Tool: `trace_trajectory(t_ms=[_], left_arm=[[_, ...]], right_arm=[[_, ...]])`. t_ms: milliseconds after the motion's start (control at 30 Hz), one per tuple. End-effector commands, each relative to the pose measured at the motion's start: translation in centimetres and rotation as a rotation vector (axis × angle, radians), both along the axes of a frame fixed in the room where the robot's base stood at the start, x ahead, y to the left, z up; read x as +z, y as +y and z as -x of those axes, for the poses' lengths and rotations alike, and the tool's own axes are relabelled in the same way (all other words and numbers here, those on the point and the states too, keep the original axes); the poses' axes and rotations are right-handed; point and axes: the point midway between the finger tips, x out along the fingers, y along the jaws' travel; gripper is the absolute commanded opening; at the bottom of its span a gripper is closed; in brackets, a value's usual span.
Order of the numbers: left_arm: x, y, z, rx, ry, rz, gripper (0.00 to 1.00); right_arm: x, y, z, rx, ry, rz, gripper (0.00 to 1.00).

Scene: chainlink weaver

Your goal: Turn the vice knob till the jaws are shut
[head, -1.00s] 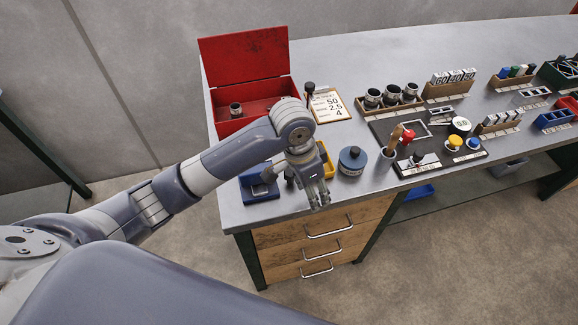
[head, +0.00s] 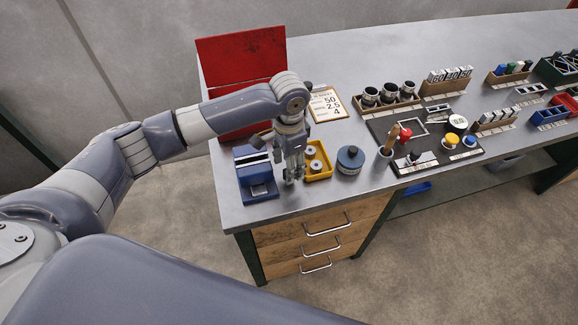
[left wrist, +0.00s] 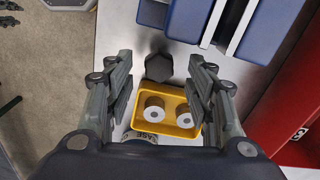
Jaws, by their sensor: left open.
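The blue vice (head: 257,184) stands at the left front of the bench, with pale jaw strips. In the left wrist view the vice (left wrist: 190,18) is at the top, its two pale jaw strips apart with a gap between. A dark six-sided knob (left wrist: 158,67) shows beside the vice, between my left fingers in the picture. In the head view I cannot make out this knob. My left gripper (head: 293,181) points down just right of the vice. It is open and empty, its fingers (left wrist: 160,100) apart and not touching the knob. My right gripper is not in view.
A yellow tray (head: 328,172) with pale rolls lies right of the vice, under my fingers in the left wrist view. An open red box (head: 240,65) is behind.

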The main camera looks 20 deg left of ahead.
Motion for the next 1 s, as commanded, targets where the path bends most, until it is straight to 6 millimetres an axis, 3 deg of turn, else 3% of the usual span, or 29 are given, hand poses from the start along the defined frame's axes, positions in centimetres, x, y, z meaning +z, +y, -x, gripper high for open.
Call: trace_trajectory(t_ms=[200, 533, 733, 1000], left_arm=[[-2.3, 0.0, 0.0, 0.0, 0.001, 0.001, 0.5], [-2.7, 0.0, 0.0, -0.001, -0.001, 0.001, 0.5], [-2.7, 0.0, 0.0, -0.001, -0.001, 0.001, 0.07], [-2.7, 0.0, 0.0, -0.009, -0.001, 0.001, 0.05]], right_arm=[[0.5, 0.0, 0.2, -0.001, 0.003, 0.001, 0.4], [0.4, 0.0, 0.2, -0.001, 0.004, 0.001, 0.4], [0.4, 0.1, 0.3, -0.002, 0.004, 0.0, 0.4], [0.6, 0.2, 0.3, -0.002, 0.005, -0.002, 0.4]])
